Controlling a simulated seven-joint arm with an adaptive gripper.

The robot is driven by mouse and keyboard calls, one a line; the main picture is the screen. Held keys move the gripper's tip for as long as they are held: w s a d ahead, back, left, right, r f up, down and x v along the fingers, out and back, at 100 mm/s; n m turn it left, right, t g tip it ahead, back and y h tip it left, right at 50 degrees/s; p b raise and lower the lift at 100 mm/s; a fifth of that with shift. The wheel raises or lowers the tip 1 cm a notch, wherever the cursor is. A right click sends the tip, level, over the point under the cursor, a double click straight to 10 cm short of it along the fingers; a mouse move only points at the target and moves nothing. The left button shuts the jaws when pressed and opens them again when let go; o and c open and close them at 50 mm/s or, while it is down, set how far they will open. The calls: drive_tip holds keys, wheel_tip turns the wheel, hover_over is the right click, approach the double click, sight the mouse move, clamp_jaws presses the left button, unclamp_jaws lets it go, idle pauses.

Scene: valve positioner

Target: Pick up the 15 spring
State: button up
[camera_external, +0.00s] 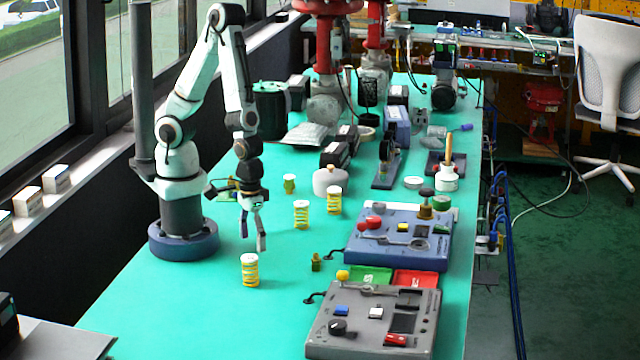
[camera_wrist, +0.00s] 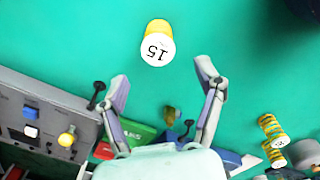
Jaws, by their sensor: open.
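The 15 spring (camera_external: 250,270) stands upright on the green table, a yellow coil with a white top. In the wrist view its cap, marked 15, shows (camera_wrist: 156,48) ahead of my fingertips, midway between them. My gripper (camera_external: 253,238) points down, open and empty, above the table and behind the spring in the external view. In the wrist view its two fingers (camera_wrist: 163,80) are spread apart, with clear table between them and the spring. The spring touches neither finger.
Two similar yellow springs (camera_external: 301,214) (camera_external: 334,200) stand farther back. A small brass fitting (camera_external: 316,262) stands right of the 15 spring. A grey control panel (camera_external: 372,345) and a blue one (camera_external: 398,262) lie to the right. Table around the 15 spring is clear.

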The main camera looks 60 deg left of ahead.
sight(250, 257)
drive_tip(key=shift+s+f, duration=0.25)
drive_tip(key=shift+s, duration=0.2)
drive_tip(key=shift+f, duration=0.35)
wheel_tip(250, 257, down, 6)
drive_tip(key=shift+r, duration=0.1)
clamp_jaws()
